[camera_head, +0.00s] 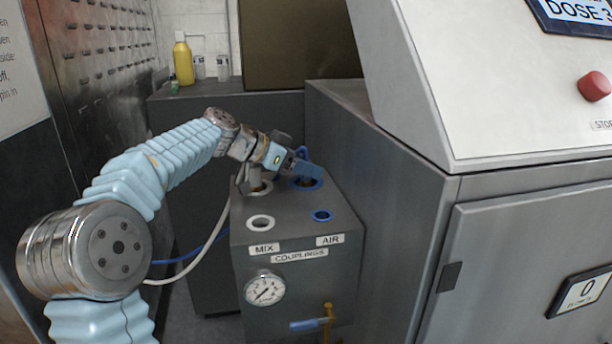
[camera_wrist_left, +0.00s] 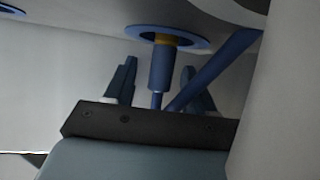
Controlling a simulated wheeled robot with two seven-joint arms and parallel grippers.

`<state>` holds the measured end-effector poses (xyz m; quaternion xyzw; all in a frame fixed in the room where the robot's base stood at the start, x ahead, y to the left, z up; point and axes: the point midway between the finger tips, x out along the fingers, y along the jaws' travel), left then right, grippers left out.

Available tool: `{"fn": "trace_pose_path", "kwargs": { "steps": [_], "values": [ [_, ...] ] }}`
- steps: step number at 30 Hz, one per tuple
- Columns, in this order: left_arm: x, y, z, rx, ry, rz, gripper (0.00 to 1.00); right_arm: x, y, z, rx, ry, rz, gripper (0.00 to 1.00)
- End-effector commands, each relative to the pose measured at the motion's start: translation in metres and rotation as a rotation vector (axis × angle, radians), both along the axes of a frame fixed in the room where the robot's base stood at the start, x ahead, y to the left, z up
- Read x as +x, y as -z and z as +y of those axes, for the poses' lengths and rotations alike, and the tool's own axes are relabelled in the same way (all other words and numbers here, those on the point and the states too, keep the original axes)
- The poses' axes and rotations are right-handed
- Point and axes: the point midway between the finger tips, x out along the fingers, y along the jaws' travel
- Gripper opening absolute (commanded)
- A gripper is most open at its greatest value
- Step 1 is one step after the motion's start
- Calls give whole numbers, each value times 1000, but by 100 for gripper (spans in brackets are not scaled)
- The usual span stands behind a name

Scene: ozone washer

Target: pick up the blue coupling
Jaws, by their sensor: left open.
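The blue coupling (camera_head: 308,170) stands in a blue ring on top of the grey couplings box (camera_head: 293,228), at its back right. My left gripper (camera_head: 292,160) is at the coupling and partly covers it. In the left wrist view, the blue coupling (camera_wrist_left: 158,70) shows between the two spread fingers of the left gripper (camera_wrist_left: 159,78), with a gap on each side. The coupling is still at its blue ring (camera_wrist_left: 190,43), with a yellowish band at the joint. A blue hose (camera_wrist_left: 215,68) runs beside the right finger. My right gripper is not in view.
A grey coupling (camera_head: 256,178) stands close by on the left. Empty white (camera_head: 261,223) and blue (camera_head: 322,215) rings lie in front. The washer cabinet (camera_head: 395,190) rises at the right. A pale hose and a blue hose hang left of the box.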

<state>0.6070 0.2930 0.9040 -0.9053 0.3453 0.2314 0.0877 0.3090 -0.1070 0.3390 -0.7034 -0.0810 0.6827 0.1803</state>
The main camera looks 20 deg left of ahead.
Motion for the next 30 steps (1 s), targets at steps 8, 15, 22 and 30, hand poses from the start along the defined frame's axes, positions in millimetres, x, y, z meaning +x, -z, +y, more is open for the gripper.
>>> {"fn": "trace_pose_path", "kwargs": {
  "steps": [8, 15, 22, 30],
  "values": [
    [3, 2, -3, 0, -1, 0, 55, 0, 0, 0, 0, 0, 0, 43],
    [3, 2, -2, 0, -1, 0, 18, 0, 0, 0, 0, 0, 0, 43],
    [3, 2, -2, 0, 0, -2, 0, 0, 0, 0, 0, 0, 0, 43],
    [3, -3, -2, 2, 1, -3, 0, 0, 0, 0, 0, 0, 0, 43]
  ]
}}
